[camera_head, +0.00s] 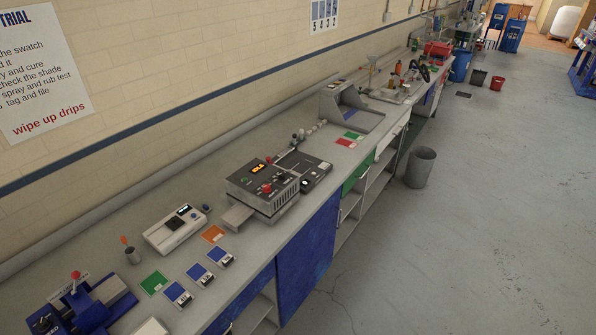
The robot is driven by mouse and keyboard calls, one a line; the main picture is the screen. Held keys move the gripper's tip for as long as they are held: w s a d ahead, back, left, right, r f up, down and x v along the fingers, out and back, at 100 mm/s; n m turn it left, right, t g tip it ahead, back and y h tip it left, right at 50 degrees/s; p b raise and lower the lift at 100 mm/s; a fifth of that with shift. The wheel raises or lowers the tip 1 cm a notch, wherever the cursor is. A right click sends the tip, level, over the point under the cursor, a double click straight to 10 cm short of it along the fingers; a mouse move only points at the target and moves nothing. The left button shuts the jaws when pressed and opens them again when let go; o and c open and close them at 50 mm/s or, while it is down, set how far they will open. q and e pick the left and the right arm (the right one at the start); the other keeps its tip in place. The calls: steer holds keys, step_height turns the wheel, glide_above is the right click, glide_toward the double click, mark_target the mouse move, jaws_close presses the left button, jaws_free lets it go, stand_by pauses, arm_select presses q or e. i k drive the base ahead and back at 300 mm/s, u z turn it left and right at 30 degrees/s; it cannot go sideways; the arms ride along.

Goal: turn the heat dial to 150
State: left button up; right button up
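The dryer (262,188) is a grey and black box on the long bench, near the middle of the view. An orange lit display (261,168) sits on its top, too small to read. A red knob (267,187) and a small greenish round part (246,180) are also on its top. Which part is the heat dial, and its setting, I cannot tell from here. Neither of my grippers is in view.
The long grey bench (325,165) runs along the wall. A white device (177,229), colored swatches (153,283) and a blue machine (85,306) lie left of the dryer. A grey bin (420,167) stands on the floor. The floor (480,240) at right is mostly clear.

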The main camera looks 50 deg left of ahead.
mark_target(266, 188)
steer(key=i, duration=0.9)
steer(key=u, duration=2.2)
